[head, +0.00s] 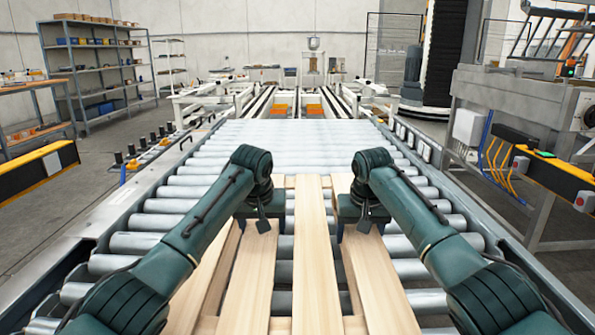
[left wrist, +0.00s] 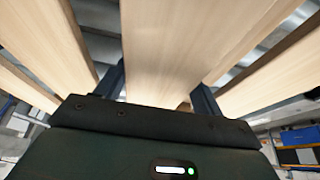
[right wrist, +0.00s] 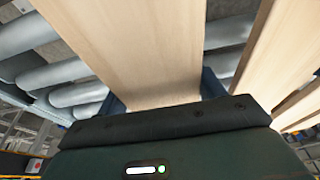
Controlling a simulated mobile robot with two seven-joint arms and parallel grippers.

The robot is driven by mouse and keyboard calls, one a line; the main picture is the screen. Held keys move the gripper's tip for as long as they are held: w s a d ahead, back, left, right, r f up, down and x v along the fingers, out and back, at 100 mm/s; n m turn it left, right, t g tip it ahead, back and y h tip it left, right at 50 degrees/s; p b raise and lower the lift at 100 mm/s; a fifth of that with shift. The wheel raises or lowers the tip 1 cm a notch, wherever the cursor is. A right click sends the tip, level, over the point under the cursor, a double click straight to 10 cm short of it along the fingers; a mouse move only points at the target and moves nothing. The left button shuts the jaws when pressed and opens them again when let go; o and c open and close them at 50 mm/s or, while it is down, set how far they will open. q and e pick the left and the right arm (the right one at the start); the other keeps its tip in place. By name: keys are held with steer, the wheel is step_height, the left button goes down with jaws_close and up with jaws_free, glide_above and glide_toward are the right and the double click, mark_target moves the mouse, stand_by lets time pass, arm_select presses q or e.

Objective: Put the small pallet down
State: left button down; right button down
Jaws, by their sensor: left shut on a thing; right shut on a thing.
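The small pallet (head: 313,265) is made of pale wooden slats with gaps between them. In the head view it lies over the roller conveyor (head: 290,135), in front of me. My left gripper (head: 262,215) is shut on a slat left of the pallet's middle. In the left wrist view its two fingers (left wrist: 160,85) stand on either side of that slat. My right gripper (head: 362,218) is shut on a slat on the right side. The right wrist view shows its fingers (right wrist: 160,92) on both sides of the slat. I cannot tell whether the pallet touches the rollers.
Side rails with fittings (head: 150,150) run along the conveyor's left. A grey machine frame (head: 510,120) with cables stands at the right. Yellow-black barriers (head: 40,172) flank both sides. The rollers beyond the pallet are clear. Shelves (head: 95,70) stand far left.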

arm_select(q)
steer(key=shift+w+r, duration=0.1)
